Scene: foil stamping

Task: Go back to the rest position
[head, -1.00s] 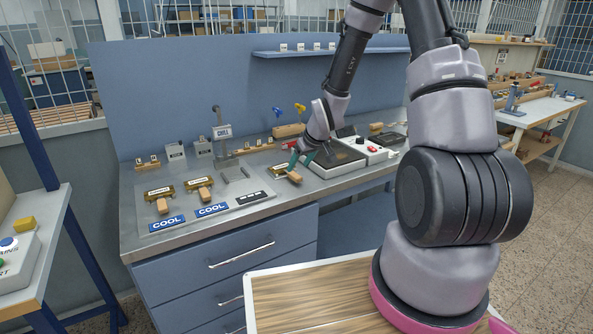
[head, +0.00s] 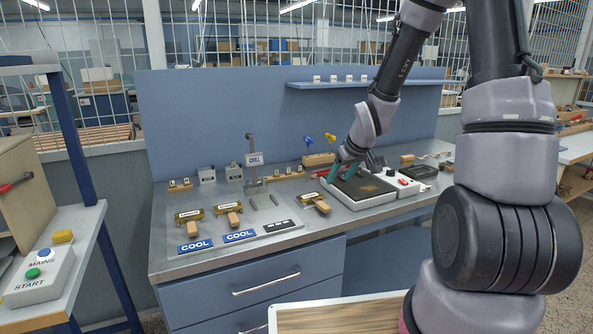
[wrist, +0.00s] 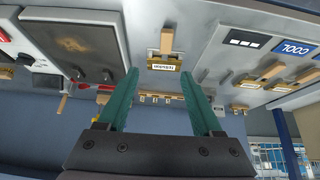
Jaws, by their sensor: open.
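My gripper (head: 343,168) is open and empty above the bench, near the left edge of the dark hot plate (head: 364,188). In the wrist view its two green fingers (wrist: 160,78) stand wide apart. A brass stamp with a wooden handle (head: 317,204) lies on the bench, left of and nearer than the gripper. In the wrist view this stamp (wrist: 165,64) shows beyond the fingertips, apart from them. Two similar stamps, one left (head: 191,222) and one right (head: 230,212), lie behind blue COOL labels (head: 240,236).
A white control box (head: 402,183) with a red knob stands right of the plate. A post with a sign (head: 254,160) rises behind the stamps. A shelf (head: 360,84) hangs on the back panel. A side table with a START box (head: 40,275) stands at the left.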

